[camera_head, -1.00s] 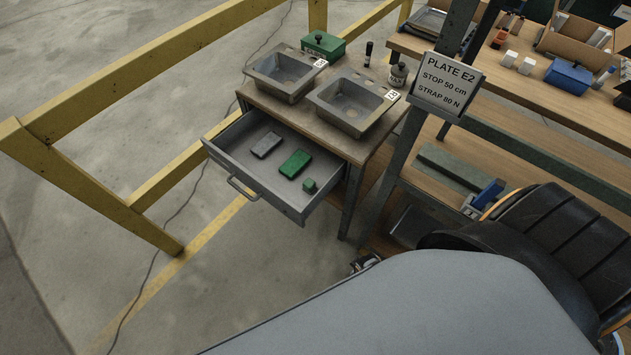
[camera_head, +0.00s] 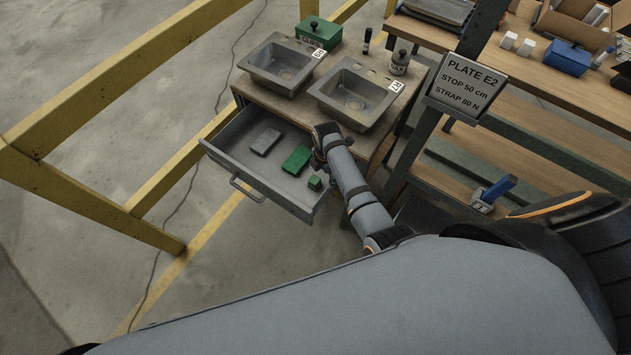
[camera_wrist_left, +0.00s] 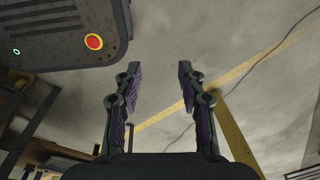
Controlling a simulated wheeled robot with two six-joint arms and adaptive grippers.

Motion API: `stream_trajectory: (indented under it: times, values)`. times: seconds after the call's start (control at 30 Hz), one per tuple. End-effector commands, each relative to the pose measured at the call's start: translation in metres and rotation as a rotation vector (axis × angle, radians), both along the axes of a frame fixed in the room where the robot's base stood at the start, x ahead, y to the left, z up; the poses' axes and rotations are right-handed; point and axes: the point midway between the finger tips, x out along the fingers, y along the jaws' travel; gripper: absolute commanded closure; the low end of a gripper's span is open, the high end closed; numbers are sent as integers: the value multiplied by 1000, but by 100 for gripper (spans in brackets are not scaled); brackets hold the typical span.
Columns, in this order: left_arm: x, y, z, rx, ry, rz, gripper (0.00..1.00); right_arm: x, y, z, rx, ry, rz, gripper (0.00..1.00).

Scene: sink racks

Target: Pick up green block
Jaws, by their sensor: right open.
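A flat green block (camera_head: 296,160) lies in the open grey drawer (camera_head: 222,158) below the sinks. A small green cube (camera_head: 315,182) sits in the drawer's near right corner. A grey block (camera_head: 265,141) lies to the left of the green block. My right gripper (camera_head: 322,136) is at the drawer's right side, just right of the green block. Its fingers are small and partly hidden by the wrist; it is open. My left gripper (camera_wrist_left: 160,72) is open and empty above the bare floor in the left wrist view.
Two sink basins (camera_head: 272,76) stand on the bench, with a green box (camera_head: 318,33), a jar (camera_head: 400,62) and a dark marker. A signed post (camera_head: 466,88) stands to the right. Yellow rails (camera_head: 95,75) run along the left. Open floor lies in front.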

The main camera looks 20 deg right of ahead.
Motion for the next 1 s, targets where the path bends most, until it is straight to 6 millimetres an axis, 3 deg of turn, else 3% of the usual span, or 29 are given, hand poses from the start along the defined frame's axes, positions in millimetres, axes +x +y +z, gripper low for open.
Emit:
stream_trajectory:
  times: [0.1,0.23,0.47,0.8,1.0]
  values:
    - [3,0,1,0,-5,0,60,17,16,9,3,24,209,36]
    - [9,0,2,0,-15,-1,60,25,25,14,4,39,350,36]
    - [13,1,-7,2,-21,-1,60,26,25,6,3,42,370,36]
    - [8,1,-65,2,-13,-1,60,26,26,-42,3,41,367,36]
    - [8,2,-64,2,-12,-1,60,26,25,-40,4,41,367,36]
